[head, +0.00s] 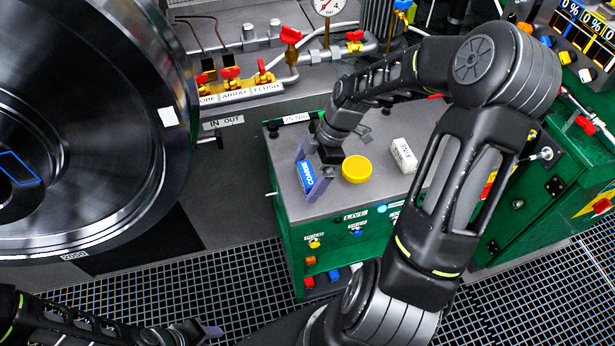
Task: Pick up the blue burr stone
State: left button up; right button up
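The blue burr stone (307,177), a small blue block marked COARSE, is on the grey top of the green cabinet, near its left edge. My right gripper (309,174) reaches down over it, with pale purplish fingers spread apart at the stone. The fingers look open; whether either touches the stone I cannot tell. My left gripper (205,332) is low at the bottom left, over the grating and away from the stone; its opening is not clear.
A yellow bowl (356,169) stands just right of the stone, and a white block marked FINE (403,156) lies farther right. A large steel wheel (90,110) fills the left. Pipes with red valves (230,75) run behind the cabinet top (335,205).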

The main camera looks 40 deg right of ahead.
aim_at(308, 173)
jog(key=c, duration=1.4)
notch_tip(308, 173, up, 10)
jog(key=shift+r+b, duration=0.1)
jog(key=shift+b, duration=0.25)
